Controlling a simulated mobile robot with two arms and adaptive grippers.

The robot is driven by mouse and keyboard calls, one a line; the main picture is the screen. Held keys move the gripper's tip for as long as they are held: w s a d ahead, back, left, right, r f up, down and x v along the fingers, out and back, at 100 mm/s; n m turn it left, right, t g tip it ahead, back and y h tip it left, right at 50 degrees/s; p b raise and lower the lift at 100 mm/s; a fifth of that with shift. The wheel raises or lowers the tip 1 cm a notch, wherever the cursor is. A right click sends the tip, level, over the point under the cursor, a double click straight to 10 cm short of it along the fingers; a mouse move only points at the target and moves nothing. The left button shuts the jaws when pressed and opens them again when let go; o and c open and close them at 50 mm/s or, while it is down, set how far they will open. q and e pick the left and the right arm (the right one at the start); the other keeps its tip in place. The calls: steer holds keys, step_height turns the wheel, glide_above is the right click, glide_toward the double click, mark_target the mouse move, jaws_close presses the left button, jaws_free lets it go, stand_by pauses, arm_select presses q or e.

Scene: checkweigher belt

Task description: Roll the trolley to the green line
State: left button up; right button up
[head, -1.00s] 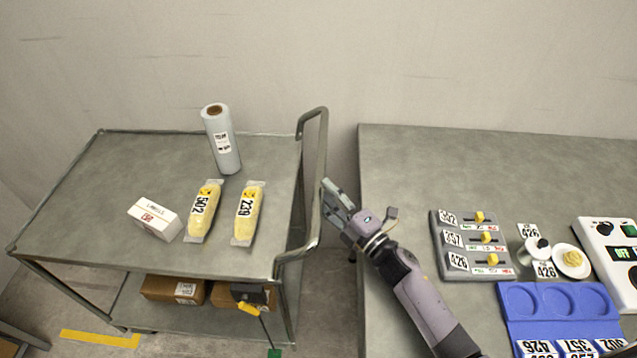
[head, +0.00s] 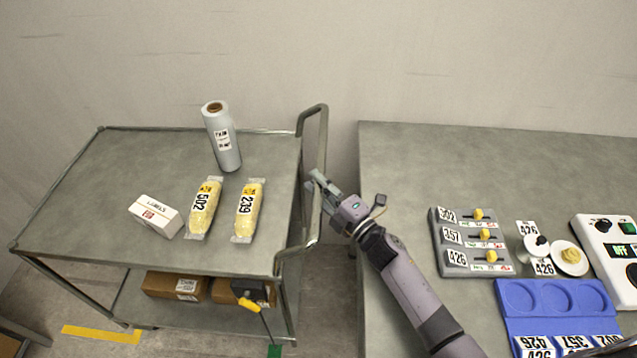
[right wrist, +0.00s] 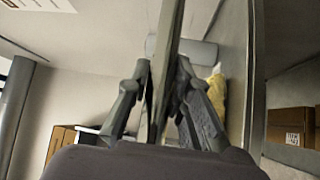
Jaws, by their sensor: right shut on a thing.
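The trolley (head: 80,210) is a grey metal cart with two shelves, standing left of the workbench. Its upright tube handle (head: 321,150) is on its right side. My right gripper (head: 316,186) is shut on the handle; the right wrist view also shows the fingers around the handle bar (right wrist: 168,60). A yellow line (head: 100,334) lies on the floor at the front left. My left gripper is not in view.
On the trolley top are a film roll (head: 222,140), a labels box (head: 156,214) and yellow packs (head: 204,208) (head: 248,210). The workbench (head: 430,150) stands right, across a narrow gap.

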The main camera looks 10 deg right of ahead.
jaws_close()
stand_by(0.3)
steer(key=shift+w+a, duration=0.25)
steer(key=shift+a, duration=0.7)
steer(key=shift+o, duration=0.9)
jaws_free()
steer(key=o, duration=0.4)
steer(key=shift+s+d, duration=0.1)
steer(key=shift+d, duration=0.1)
steer(key=shift+o, duration=0.3)
steer(key=shift+a, duration=0.1)
